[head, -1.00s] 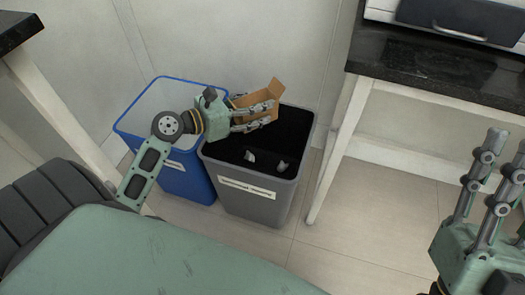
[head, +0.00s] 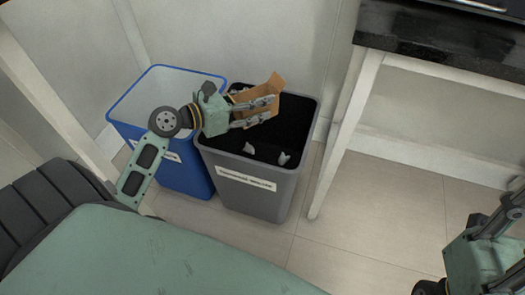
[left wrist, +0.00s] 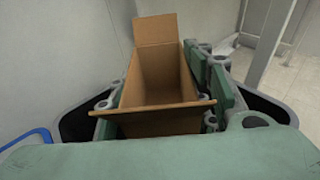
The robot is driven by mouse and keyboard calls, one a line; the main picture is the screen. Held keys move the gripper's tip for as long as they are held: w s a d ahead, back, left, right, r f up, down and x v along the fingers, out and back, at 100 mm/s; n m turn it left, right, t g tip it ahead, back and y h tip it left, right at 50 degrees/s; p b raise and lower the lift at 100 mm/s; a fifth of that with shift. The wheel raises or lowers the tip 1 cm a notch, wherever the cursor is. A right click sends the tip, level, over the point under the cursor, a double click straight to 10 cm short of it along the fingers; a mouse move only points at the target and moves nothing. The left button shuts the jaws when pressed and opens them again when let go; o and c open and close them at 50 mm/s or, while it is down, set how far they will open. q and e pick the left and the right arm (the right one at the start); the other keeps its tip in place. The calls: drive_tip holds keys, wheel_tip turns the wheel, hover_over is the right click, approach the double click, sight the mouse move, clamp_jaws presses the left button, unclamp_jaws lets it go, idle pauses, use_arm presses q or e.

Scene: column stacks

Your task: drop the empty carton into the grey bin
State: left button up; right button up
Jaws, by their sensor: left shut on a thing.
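The empty carton (head: 267,92) is brown cardboard with its flaps open. My left gripper (head: 262,109) is shut on it and holds it over the grey bin (head: 252,196). In the left wrist view the carton (left wrist: 160,78) sits between the fingers, its inside bare, with the dark bin rim (left wrist: 268,106) around and below it. The grey bin has a black inside, a white label and a few pale scraps low in it. My right gripper (head: 512,215) is at the right edge of the head view, partly cut off, and holds nothing that I can see.
A blue bin (head: 186,178) stands against the grey bin on its left. A table with a dark top (head: 440,62) and white legs stands to the right. A white wall is behind the bins. The tiled floor (head: 375,205) is clear at front right.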

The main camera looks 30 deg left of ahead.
use_arm(q)
drive_tip(key=o, duration=1.1)
drive_tip(key=shift+s, duration=0.1)
drive_tip(key=v, duration=1.2)
drive_tip(key=shift+f, duration=0.1)
